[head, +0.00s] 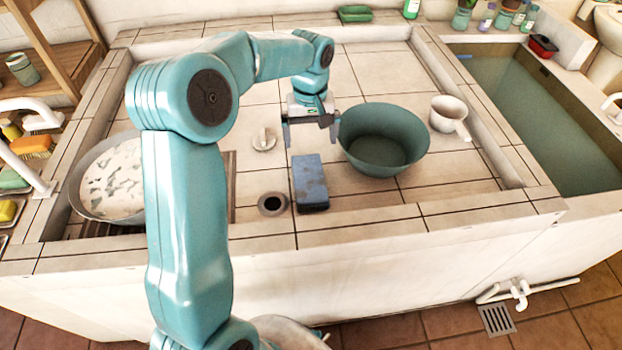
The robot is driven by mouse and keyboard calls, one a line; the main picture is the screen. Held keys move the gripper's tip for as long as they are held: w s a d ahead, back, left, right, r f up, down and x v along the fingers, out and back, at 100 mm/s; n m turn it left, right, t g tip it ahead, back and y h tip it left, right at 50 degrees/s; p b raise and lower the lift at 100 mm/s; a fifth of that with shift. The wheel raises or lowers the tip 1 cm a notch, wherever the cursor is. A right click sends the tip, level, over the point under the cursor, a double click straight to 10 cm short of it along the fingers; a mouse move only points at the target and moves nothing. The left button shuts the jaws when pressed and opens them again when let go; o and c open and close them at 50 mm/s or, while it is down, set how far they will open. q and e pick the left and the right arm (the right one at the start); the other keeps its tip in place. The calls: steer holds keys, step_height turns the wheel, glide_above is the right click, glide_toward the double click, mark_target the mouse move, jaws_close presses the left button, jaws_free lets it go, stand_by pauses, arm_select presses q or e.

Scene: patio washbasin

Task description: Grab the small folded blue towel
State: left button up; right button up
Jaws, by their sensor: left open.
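The small folded blue towel (311,183) lies on the tiled basin floor in the middle of the head view, just left of a large green basin. My left gripper (312,140) is open and empty, with its two fingers spread apart. It hangs above and slightly behind the towel, with a visible gap between the fingertips and the towel. The right gripper does not show.
A dark green basin (385,150) stands close right of the towel, with a white dipper (449,116) beyond it. A drain hole (272,204) and a metal stopper (264,140) lie to the left.

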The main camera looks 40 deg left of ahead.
arm_select(q)
glide_toward(309, 177)
steer(key=f, duration=0.5)
steer(key=shift+d+f, duration=0.2)
step_height(309, 177, down, 5)
steer(key=shift+a+f, duration=0.1)
steer(key=shift+a, duration=0.05)
steer(key=c, duration=0.7)
